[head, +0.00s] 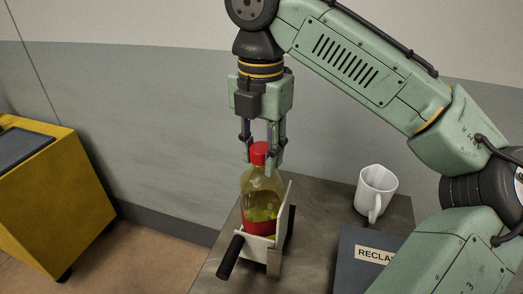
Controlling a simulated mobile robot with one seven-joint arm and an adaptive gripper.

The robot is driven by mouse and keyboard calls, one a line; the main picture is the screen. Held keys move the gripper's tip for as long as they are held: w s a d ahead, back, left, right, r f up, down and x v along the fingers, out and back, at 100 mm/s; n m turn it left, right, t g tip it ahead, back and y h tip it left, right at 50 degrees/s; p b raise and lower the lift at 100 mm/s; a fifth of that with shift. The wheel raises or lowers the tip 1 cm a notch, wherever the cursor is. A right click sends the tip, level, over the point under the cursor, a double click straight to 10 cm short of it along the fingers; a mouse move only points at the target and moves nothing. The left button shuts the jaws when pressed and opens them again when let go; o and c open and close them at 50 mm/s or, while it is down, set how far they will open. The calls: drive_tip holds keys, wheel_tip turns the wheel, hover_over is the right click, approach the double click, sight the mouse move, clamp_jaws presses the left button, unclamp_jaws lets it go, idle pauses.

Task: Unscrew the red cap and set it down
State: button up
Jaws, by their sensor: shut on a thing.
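The red cap (259,148) sits at the top of a clear bottle (262,187) with yellowish contents and a red band near its base. The bottle stands upright in a white holder (283,222) with black handles or rollers at its sides. My gripper (260,155) points straight down over the bottle, its fingers shut on the red cap from both sides. The cap appears to be on the bottle's neck; I cannot tell whether it is loose. The fingers partly hide the cap's edges and the bottle's shoulder.
A white mug (376,191) stands on the grey table (325,205) to the right. A dark box or board labelled "RECLA" (355,245) is at the front right, partly hidden by my arm. A yellow cabinet (50,215) stands apart at the left. Bare table lies between holder and mug.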

drive_tip(key=shift+n, duration=0.9)
drive_tip(key=o, duration=0.8)
drive_tip(key=shift+m, duration=0.9)
drive_tip(key=shift+m, duration=0.9)
